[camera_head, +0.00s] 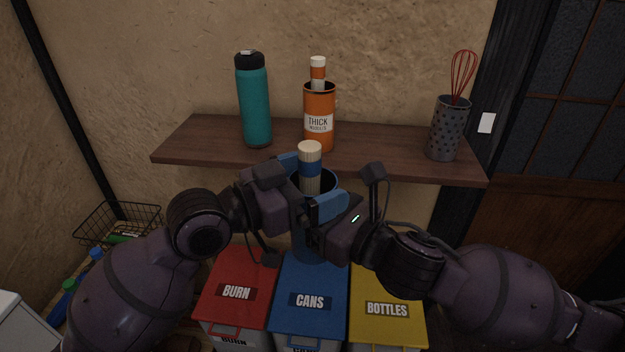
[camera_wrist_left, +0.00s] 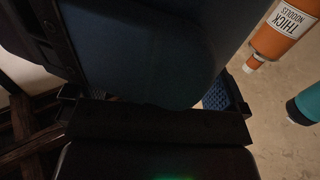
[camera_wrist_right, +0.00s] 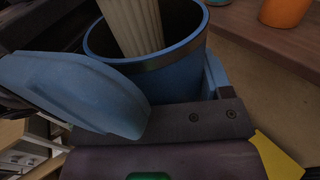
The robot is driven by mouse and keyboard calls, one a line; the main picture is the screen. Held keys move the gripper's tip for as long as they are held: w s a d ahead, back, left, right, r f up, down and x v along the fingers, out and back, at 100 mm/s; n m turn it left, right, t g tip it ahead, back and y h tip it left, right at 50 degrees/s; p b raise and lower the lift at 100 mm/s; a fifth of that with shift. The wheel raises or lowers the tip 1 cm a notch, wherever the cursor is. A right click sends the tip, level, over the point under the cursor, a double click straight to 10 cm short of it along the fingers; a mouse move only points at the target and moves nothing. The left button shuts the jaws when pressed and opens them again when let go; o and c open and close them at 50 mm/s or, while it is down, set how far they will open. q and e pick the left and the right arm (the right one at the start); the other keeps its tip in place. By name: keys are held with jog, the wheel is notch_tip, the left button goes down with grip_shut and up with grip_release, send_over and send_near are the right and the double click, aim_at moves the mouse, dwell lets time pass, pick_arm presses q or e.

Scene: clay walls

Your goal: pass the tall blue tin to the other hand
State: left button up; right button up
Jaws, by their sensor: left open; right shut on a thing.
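In the left wrist view the dark blue tin wall (camera_wrist_left: 150,50) fills the space before the fingers. Whether the left fingers touch it, I cannot tell.
A wooden shelf (camera_head: 385,152) behind holds a teal bottle (camera_head: 256,105), an orange noodle tin (camera_head: 319,130) and a grey dotted holder (camera_head: 447,130) with a red whisk. Below stand red (camera_head: 237,275), blue (camera_head: 310,318) and yellow (camera_head: 388,325) bins. A wire basket (camera_head: 118,222) is at left.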

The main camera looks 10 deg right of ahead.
pick_arm(q)
jog(key=c, duration=0.8)
jog(key=shift+c, duration=0.9)
pick_arm(e)
jog(key=o, duration=1)
jog(key=shift+s+d, duration=0.1)
